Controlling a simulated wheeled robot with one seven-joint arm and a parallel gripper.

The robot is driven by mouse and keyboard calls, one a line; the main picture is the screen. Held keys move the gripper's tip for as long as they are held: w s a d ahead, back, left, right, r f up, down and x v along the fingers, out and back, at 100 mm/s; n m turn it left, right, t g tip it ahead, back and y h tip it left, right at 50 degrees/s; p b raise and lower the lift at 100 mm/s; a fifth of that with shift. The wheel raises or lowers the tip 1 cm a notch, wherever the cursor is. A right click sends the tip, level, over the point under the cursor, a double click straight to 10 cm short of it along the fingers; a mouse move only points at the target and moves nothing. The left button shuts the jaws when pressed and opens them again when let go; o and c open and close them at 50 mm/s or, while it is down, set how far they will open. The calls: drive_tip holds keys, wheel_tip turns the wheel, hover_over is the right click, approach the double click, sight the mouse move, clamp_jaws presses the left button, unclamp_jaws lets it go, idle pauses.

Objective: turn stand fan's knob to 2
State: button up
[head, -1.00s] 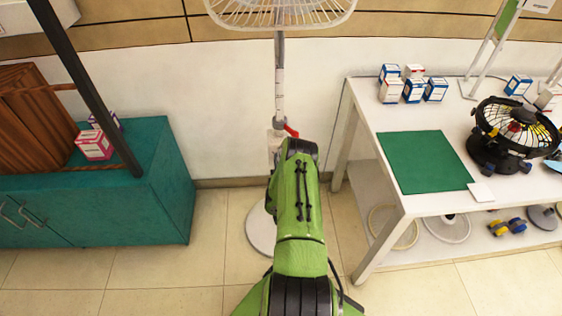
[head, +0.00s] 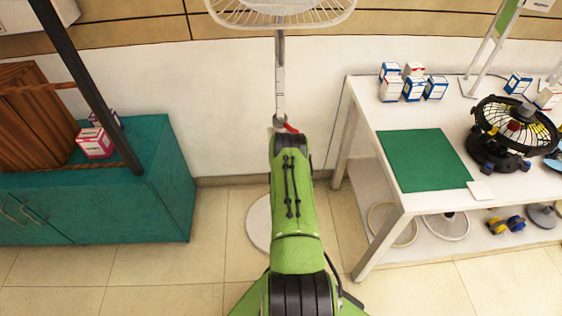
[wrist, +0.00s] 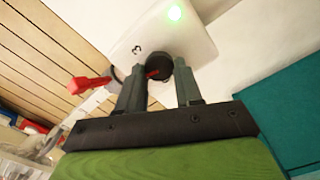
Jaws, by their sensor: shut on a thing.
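The stand fan's white wire guard (head: 282,18) shows at the top of the head view, on a grey pole (head: 280,85) with a round white base (head: 258,222). In the wrist view, the fan's white control panel (wrist: 145,28) carries a lit green light and a printed mark that looks like a 3. The dark round knob (wrist: 157,72) has a red pointer mark. My gripper (wrist: 162,68) is shut on the knob, one finger on either side. In the head view my arm hides the panel, the knob and the gripper.
A red lever (wrist: 90,84) sits on the pole beside the panel. A teal cabinet (head: 155,165) stands left. A white table (head: 385,120) with boxes, a green mat (head: 425,160) and a small black fan (head: 510,135) stands right.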

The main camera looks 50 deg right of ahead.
drive_tip(key=shift+m, duration=0.6)
drive_tip(key=shift+f, duration=0.1)
drive_tip(key=o, duration=1)
drive_tip(key=shift+o, duration=0.2)
